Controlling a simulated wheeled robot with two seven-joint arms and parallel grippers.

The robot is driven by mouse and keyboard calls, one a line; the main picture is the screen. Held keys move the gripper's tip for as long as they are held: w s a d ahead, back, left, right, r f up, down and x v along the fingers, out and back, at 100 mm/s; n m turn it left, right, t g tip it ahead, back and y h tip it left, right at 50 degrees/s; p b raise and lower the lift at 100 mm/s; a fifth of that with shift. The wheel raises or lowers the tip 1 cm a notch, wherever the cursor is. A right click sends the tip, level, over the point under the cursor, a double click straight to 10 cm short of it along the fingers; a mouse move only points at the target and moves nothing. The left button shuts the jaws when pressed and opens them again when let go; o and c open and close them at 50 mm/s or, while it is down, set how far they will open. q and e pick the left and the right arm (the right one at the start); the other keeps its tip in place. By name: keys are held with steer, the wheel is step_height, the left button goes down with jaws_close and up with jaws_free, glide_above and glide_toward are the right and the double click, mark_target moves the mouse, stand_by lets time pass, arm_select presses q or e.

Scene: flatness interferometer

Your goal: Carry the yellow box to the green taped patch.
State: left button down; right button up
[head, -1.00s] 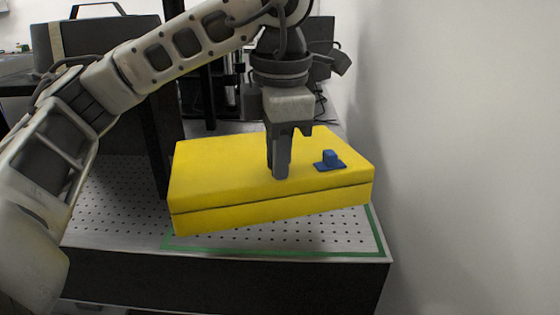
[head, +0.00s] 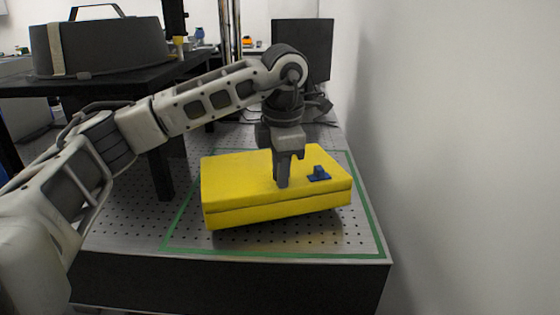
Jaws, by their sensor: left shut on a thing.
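The yellow box (head: 240,185) is in the middle of the head view, with a seam around its side and a small blue piece (head: 319,174) on its lid. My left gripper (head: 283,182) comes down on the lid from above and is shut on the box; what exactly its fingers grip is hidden. The box is slightly tilted and appears held just above the table, over the green taped patch (head: 275,254). The patch is a green outline on the perforated table top, and its far part is partly hidden by the box and arm. My right gripper is not in view.
The perforated table (head: 120,235) ends at a dark front edge. A raised black shelf (head: 110,80) with a dark bag-like case (head: 100,48) stands at the left. A dark monitor (head: 302,48) is at the back. A white wall (head: 460,150) closes the right side.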

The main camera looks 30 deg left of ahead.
arm_select(q)
steer(key=shift+f, duration=0.85)
steer(key=shift+s+d+f, duration=0.1)
steer(key=shift+f, duration=0.2)
steer(key=c, duration=1.2)
jaws_free()
steer(key=shift+f, duration=0.2)
steer(key=shift+r, duration=0.1)
